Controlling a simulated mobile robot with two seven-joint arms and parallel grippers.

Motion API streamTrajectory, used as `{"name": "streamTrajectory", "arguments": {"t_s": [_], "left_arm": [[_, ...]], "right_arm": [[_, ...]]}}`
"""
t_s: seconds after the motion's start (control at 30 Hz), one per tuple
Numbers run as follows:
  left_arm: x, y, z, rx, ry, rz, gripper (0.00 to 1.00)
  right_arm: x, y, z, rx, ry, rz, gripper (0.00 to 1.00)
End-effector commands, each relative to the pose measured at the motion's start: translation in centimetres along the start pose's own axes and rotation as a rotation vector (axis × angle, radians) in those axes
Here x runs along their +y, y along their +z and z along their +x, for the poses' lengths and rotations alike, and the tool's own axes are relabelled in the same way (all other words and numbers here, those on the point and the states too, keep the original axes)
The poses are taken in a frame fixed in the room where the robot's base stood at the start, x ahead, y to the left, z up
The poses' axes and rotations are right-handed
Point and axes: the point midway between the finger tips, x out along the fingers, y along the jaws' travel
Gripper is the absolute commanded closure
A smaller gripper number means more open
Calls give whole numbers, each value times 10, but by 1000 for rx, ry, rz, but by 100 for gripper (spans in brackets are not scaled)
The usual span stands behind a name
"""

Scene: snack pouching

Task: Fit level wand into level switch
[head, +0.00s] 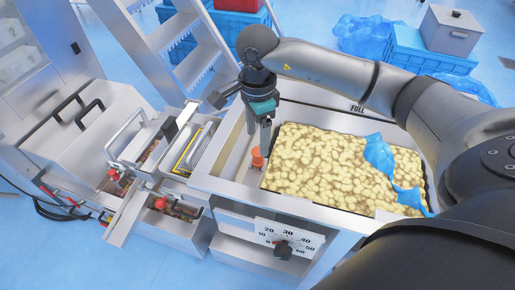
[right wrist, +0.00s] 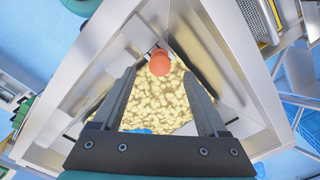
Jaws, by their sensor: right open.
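An orange-red cylindrical part (head: 257,158) stands by the inner left wall of the snack-filled hopper (head: 225,168). It also shows in the right wrist view (right wrist: 159,62), where its round end faces the camera. I cannot tell whether it is the level wand or the level switch, and I cannot make out the other one. My right gripper (head: 259,128) is open and points down above the hopper's left side. In the right wrist view its fingers (right wrist: 159,74) are apart, with the orange-red part in line with the gap between their tips. My left gripper is not in view.
Pale snacks (head: 320,165) fill most of the hopper, with crumpled blue pieces (head: 380,155) on them. A dial panel (head: 288,238) is on its front. Metal trays and handles (head: 125,140) stand left. Steps (head: 185,50) and blue crates (head: 425,52) are behind.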

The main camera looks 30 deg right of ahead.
Motion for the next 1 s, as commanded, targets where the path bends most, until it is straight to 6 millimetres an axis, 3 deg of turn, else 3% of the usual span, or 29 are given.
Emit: {"name": "streamTrajectory", "arguments": {"t_s": [0.2,0.4,1.0], "left_arm": [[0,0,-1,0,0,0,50],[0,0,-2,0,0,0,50],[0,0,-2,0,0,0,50]], "right_arm": [[-1,0,-51,-1,-5,-1,24],[0,0,-76,0,-2,0,24],[0,0,-82,0,1,0,24]]}}
